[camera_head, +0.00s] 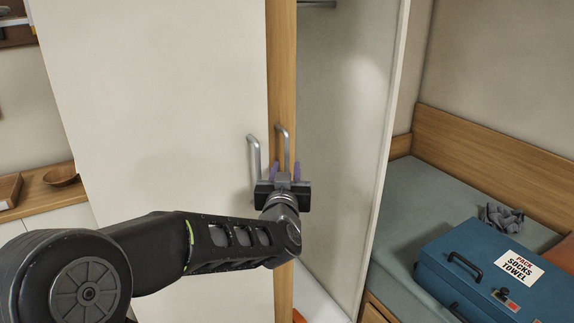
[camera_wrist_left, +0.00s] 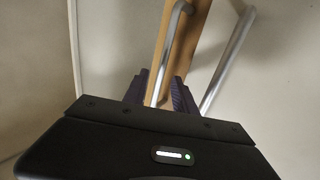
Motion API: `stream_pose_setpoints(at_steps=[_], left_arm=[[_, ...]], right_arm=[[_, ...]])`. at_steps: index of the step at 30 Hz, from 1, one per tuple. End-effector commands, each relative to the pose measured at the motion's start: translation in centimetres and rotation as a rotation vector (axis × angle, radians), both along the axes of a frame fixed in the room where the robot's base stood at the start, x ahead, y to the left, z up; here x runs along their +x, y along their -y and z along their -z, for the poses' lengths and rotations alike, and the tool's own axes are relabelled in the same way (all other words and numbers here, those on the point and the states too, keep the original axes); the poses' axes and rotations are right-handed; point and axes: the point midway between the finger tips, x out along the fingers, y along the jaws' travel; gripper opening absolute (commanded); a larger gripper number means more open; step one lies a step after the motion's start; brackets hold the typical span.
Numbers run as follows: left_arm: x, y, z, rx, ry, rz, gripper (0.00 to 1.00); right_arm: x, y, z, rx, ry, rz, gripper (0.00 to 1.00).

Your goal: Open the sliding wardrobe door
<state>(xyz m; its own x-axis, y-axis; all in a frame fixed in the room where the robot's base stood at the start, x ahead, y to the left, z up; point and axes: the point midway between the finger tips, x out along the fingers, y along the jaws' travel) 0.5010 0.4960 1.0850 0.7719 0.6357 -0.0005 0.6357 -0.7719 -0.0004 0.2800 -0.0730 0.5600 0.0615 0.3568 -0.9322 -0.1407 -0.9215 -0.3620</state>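The wardrobe has a large cream door panel (camera_head: 160,100) with a vertical metal bar handle (camera_head: 254,165) near its right edge. Beside it is a narrow wood-coloured strip (camera_head: 282,70) with a second bar handle (camera_head: 282,148). To the right of the strip the pale wardrobe interior (camera_head: 345,100) shows. My left gripper (camera_head: 284,173) is at the lower part of the second handle, with its purple fingers apart on either side of the bar. The left wrist view shows the same bar (camera_wrist_left: 166,50) between the fingers, with a gap visible. My right gripper is out of view.
A bed (camera_head: 405,205) stands at the right, with a blue case (camera_head: 480,270) labelled "PACK SOCKS TOWEL" and a grey cloth (camera_head: 502,217) on it. A wooden shelf (camera_head: 50,197) with a bowl (camera_head: 60,175) is at the left. A white panel edge (camera_head: 385,150) bounds the opening.

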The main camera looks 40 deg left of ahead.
Motion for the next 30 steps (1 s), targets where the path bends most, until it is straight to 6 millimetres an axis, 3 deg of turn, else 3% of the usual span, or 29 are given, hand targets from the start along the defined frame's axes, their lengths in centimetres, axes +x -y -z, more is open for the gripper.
stream_pose_setpoints(at_steps=[3,9,30], left_arm=[[-1.5,1.2,-0.1,0.000,0.003,0.000,0.33],[-2.6,2.1,0.0,0.000,0.000,0.000,0.33],[-2.2,2.6,0.5,-0.067,0.030,0.024,0.33]], right_arm=[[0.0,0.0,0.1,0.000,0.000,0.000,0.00],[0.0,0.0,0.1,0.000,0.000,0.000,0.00],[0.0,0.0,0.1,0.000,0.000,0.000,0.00]])
